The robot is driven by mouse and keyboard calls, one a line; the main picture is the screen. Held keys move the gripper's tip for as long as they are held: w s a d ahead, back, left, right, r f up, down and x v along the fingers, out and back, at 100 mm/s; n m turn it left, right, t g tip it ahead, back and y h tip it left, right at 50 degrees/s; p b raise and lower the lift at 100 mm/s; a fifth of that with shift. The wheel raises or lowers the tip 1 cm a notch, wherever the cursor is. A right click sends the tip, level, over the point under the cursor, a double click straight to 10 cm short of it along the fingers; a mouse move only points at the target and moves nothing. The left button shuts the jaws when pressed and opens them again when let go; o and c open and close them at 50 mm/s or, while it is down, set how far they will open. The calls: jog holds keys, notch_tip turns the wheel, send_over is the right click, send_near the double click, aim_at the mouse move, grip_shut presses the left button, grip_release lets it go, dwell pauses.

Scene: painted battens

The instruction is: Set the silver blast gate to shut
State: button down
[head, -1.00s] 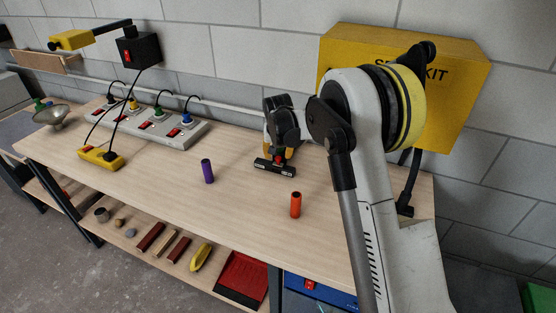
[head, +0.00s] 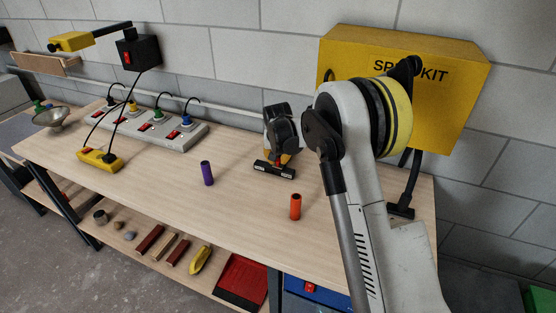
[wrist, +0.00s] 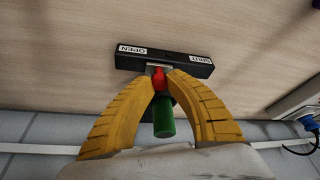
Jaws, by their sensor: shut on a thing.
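The blast gate is a black bar (wrist: 190,64) on the bench, marked OPEN at its left end and SHUT at its right end in the wrist view. It also shows in the head view (head: 274,171). A small silver piece with a red knob (wrist: 159,80) stands near the bar's middle, slightly toward OPEN. My gripper (wrist: 160,74) has its yellow fingertips closed around the red knob. In the head view my gripper (head: 281,153) hides most of the knob. A green cylinder (wrist: 163,117) shows between the fingers, below the knob.
A purple cylinder (head: 207,173) and an orange cylinder (head: 295,207) stand on the bench near the gate. A power strip (head: 150,127) with several plugs lies along the wall. A yellow box (head: 440,110) hangs behind my arm. The bench front is mostly clear.

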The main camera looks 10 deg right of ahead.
aim_at(265, 164)
jog(key=w+a, duration=0.1)
jog(key=a, duration=0.1)
jog(key=w+a, duration=0.2)
jog(key=shift+w+a, duration=0.1)
jog(key=shift+a, duration=0.05)
jog(key=c, duration=1.6)
grip_release()
jog(key=shift+r, duration=0.1)
jog(key=shift+c, duration=0.2)
jog(key=o, duration=0.4)
jog(key=shift+w+a, duration=0.1)
jog(key=v, duration=1.2)
jog(key=shift+s, duration=0.25)
